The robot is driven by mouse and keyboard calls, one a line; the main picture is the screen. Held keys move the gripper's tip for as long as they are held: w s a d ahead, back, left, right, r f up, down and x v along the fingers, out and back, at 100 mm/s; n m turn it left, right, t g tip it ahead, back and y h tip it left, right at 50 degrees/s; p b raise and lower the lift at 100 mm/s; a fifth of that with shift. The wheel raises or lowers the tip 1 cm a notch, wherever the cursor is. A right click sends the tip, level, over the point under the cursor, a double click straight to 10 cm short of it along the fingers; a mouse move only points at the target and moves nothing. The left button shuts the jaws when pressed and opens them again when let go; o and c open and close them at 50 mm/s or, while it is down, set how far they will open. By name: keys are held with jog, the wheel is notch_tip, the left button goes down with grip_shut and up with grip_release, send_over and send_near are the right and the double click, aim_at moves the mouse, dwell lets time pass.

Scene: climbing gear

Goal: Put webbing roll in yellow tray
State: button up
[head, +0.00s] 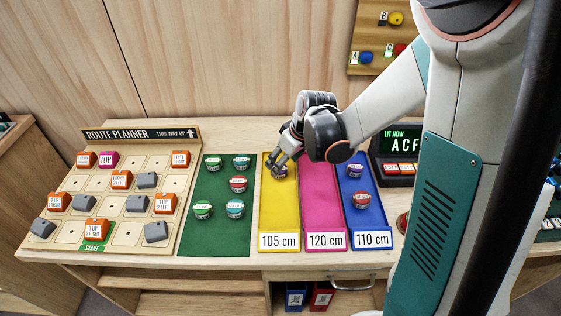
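The yellow tray (280,215), labelled 105 cm, lies in the middle of the table. A small purple webbing roll (279,172) shows at its far end, under my fingers. My gripper (281,162) points down over that far end, with its fingertips at the roll. The fingers partly hide the roll. I cannot tell whether they are closed on it, or whether it rests on the tray floor. Several other webbing rolls (238,184), green and red, stand on the green mat (216,232). Two more rolls (361,199) stand in the blue tray (375,225), labelled 110 cm.
The pink tray (321,210), labelled 120 cm, looks empty beside the yellow one; my arm crosses above its far end. The route planner board (125,225) with blocks fills the left. A dark display box (394,152) stands right of the blue tray. The yellow tray's near half is clear.

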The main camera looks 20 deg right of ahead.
jog(key=s+r+m+t+h+p, duration=0.1)
jog(key=s+r, duration=0.4)
jog(key=r, duration=0.3)
jog(key=s+r+m+p, duration=0.1)
jog(key=s+r, duration=0.5)
jog(key=r, duration=0.1)
jog(key=s+a+r+m+t+h, duration=0.1)
jog(key=s+r+m+t, duration=0.1)
jog(key=s, duration=0.8)
jog(key=shift+r+m, duration=0.7)
jog(key=shift+r, duration=0.2)
